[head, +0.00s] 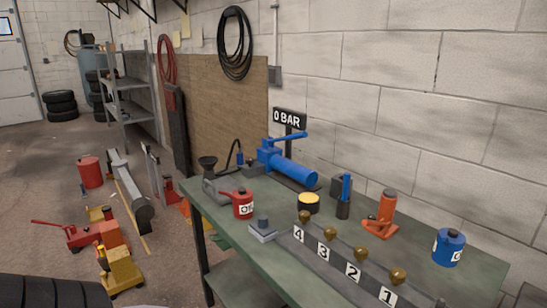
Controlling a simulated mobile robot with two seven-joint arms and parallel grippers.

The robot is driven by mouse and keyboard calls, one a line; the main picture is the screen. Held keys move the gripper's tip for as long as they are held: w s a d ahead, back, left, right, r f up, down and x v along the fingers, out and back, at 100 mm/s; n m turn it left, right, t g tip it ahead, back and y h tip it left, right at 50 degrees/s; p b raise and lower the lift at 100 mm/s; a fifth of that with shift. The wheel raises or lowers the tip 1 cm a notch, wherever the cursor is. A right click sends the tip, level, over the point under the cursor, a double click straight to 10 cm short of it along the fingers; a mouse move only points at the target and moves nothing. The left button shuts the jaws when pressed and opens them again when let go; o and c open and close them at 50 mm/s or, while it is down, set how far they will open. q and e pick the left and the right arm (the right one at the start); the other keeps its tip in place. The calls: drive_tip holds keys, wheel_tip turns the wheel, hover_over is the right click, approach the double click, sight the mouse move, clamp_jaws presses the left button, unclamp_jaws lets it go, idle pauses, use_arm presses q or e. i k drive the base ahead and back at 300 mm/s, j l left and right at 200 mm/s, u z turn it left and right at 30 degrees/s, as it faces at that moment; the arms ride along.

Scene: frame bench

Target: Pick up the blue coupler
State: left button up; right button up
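A black hose (230,152) arches up behind the far end of the green workbench (225,215). A small blue piece, which looks like the blue coupler (240,158), shows at the hose's end, just left of the blue hand pump (290,170). It is small, and I cannot tell exactly how it is held or joined. The pump has a blue lever and stands on a dark base near the wall. A sign reading "0 BAR" (290,118) stands behind it. Neither of my grippers is in view.
On the bench are a red oil can (243,204), a yellow-topped tin (308,203), an orange bottle jack (384,210), a blue can (448,247) and a numbered rail with brass knobs (345,262). Red and yellow jacks (95,235) crowd the floor at left.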

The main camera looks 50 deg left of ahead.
sight(240, 155)
drive_tip(key=j+z, duration=0.25)
drive_tip(key=k+j+z, duration=0.1)
drive_tip(key=j+z, duration=0.15)
drive_tip(key=j, duration=0.2)
drive_tip(key=j+z, duration=0.1)
drive_tip(key=j, duration=0.3)
drive_tip(key=k+j+z, duration=0.1)
drive_tip(key=j, duration=0.25)
drive_tip(key=k+j+z, duration=0.1)
drive_tip(key=j, duration=0.3)
drive_tip(key=k+j+z, duration=0.1)
drive_tip(key=j, duration=0.25)
drive_tip(key=k+j, duration=0.15)
drive_tip(key=j, duration=0.25)
drive_tip(key=k+j, duration=0.15)
drive_tip(key=j, duration=0.2)
drive_tip(key=k+j, duration=0.1)
drive_tip(key=j, duration=0.3)
drive_tip(key=k+j, duration=0.15)
drive_tip(key=j, duration=0.2)
drive_tip(key=k+j, duration=0.15)
drive_tip(key=j, duration=0.25)
drive_tip(key=k+j+z, duration=0.1)
drive_tip(key=j, duration=0.3)
drive_tip(key=k+j, duration=0.2)
drive_tip(key=j, duration=0.15)
